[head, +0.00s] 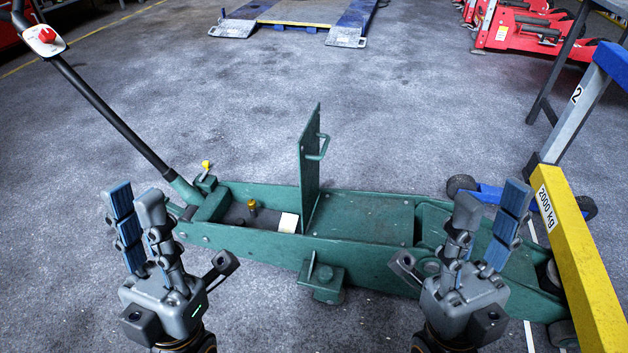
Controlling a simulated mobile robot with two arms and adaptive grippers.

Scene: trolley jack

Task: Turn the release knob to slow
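The green trolley jack (360,245) stands on the floor ahead, its long handle (110,115) leaning up to the far left. At the handle's top a red knob (46,34) sits on a white plate; its markings are too small to read. A small yellow knob (206,164) stands at the handle's base, and a yellow-brass cap (252,204) is inside the open body. I cannot tell from labels which is the release knob. My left gripper (135,200) is open and empty, low in front of the jack's left end. My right gripper (491,203) is open and empty before its right part.
A green hatch plate (309,160) stands upright from the jack's middle. A yellow beam marked 2000 kg (580,260) and blue-grey frame (580,115) stand close at right. A blue lift platform (300,12) and red equipment (520,28) are at the back. The floor between is clear.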

